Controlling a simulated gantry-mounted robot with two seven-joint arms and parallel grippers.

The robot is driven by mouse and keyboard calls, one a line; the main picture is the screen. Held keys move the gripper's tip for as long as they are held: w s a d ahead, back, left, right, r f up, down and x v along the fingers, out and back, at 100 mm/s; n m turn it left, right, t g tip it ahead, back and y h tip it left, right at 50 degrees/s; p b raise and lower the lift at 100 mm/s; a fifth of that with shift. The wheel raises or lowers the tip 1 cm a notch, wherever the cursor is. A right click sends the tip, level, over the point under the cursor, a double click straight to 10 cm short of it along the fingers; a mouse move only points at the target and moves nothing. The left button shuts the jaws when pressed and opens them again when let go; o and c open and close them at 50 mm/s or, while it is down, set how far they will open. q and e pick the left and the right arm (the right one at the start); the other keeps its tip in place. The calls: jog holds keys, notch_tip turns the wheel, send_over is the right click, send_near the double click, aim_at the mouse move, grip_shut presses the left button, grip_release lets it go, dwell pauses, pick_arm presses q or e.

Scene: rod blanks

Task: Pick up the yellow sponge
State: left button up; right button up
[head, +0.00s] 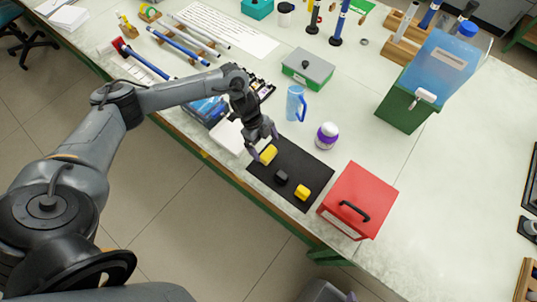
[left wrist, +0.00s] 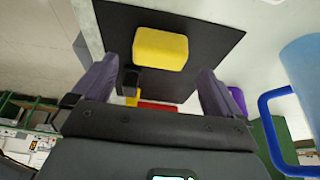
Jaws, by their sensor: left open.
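A yellow sponge-like block (head: 268,154) with rounded edges lies at the far left end of a black mat (head: 265,176). A second yellow block (head: 302,193) lies near the mat's other end, with a black block (head: 281,177) between them. My left gripper (head: 262,144) is open just over the first yellow block. In the left wrist view this block (left wrist: 160,48) shows beyond and between the spread fingers (left wrist: 158,72), not gripped. I cannot tell whether the fingers touch it.
A red box (head: 365,195) with a black handle stands right of the mat. A purple-and-white jar (head: 326,135) and a blue mug (head: 295,103) stand behind it. A grey-lidded green box (head: 307,69) is farther back.

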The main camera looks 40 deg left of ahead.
aim_at(268, 152)
pick_arm(q)
jog(key=shift+x, duration=2.6)
jog(key=shift+s+a, duration=0.1)
jog(key=c, duration=1)
